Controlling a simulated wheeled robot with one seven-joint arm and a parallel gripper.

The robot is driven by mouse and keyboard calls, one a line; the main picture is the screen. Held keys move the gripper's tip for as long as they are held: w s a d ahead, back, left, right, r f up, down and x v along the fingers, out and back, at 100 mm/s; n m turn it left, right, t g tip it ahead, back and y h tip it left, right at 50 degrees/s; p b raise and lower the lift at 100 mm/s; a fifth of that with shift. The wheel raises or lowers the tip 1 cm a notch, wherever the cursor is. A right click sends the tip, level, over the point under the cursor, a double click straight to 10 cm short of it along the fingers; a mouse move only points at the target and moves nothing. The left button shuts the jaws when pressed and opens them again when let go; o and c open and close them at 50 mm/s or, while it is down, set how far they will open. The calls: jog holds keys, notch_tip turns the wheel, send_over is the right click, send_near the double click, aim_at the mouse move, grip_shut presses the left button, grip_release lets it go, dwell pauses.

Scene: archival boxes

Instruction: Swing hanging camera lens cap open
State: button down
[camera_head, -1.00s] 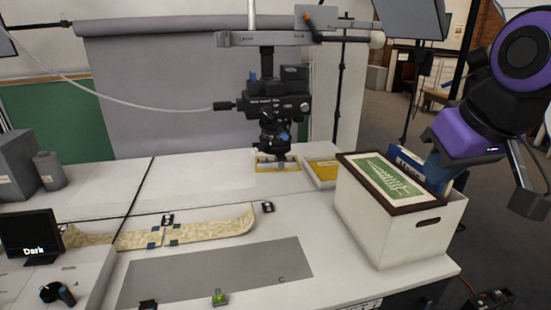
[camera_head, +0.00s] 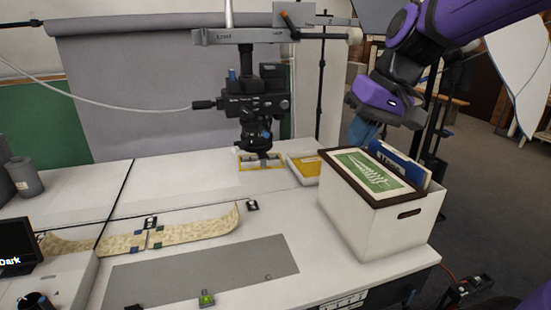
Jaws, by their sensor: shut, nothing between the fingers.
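The hanging camera (camera_head: 255,105) is a black body fixed under a grey overhead arm, with its lens pointing down over the table. The lower lens end (camera_head: 257,143) is dark. A lens cap cannot be told apart from it at this size, nor whether it is open or closed. My gripper (camera_head: 361,134) has blue fingers under a purple and black wrist. It is shut and empty, pointing down to the right of the camera and clearly apart from it, near the back of the white box.
The white box (camera_head: 375,228) with framed prints and blue folders stands at the right table edge, close to my gripper. A yellow folder (camera_head: 303,167) lies between camera and box. A grey mat (camera_head: 200,272) and cream curved strips (camera_head: 190,229) lie in front.

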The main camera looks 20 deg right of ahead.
jog(key=w+d+f+m+y, duration=0.1)
jog(key=w+f+y, duration=0.2)
jog(key=w, duration=0.6)
jog(key=w+d+f+y, duration=0.1)
jog(key=w+f+y, duration=0.25)
jog(key=w, duration=0.65)
jog(key=s+a+r+x, duration=0.1)
jog(key=x, duration=1.2)
jog(key=shift+a+g+h, duration=0.35)
jog(key=shift+g, duration=0.05)
